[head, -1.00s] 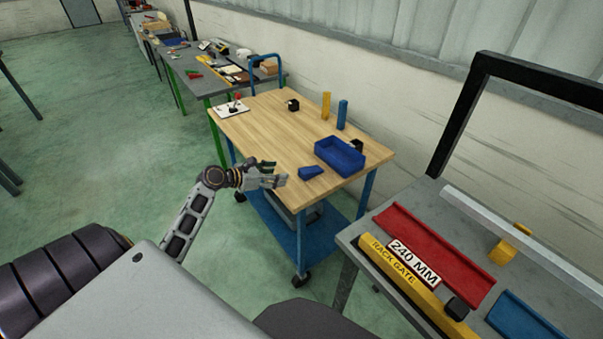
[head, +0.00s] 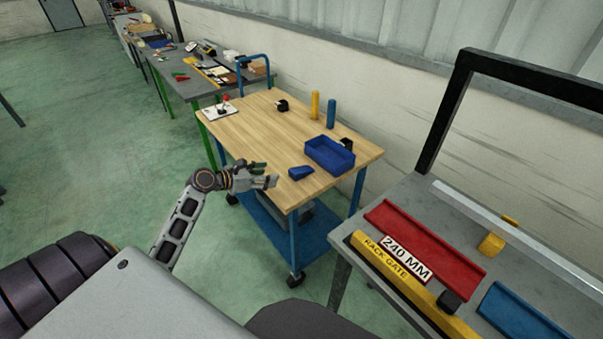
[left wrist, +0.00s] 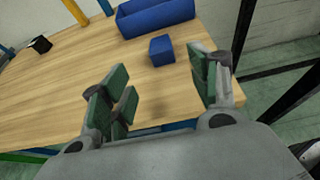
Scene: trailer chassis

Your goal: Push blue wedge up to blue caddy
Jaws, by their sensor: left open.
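The blue wedge (head: 300,172) lies on the wooden top of the cart (head: 262,150), near its front edge. The blue caddy (head: 330,156) is an open bin just behind and to the right of it, with a small gap between them. My left gripper (head: 268,175) is at the cart's front edge, to the left of the wedge, open and empty. In the left wrist view the wedge (left wrist: 161,50) is ahead of and between the open fingers (left wrist: 160,98), apart from them, with the caddy (left wrist: 155,17) beyond it. My right gripper is not in view.
A yellow cylinder (head: 315,105) and a blue cylinder (head: 331,114) stand behind the caddy. A black block (head: 283,105) and a white board (head: 220,109) are farther left. A grey bench with a red tray (head: 425,242) stands at right. The cart's middle is clear.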

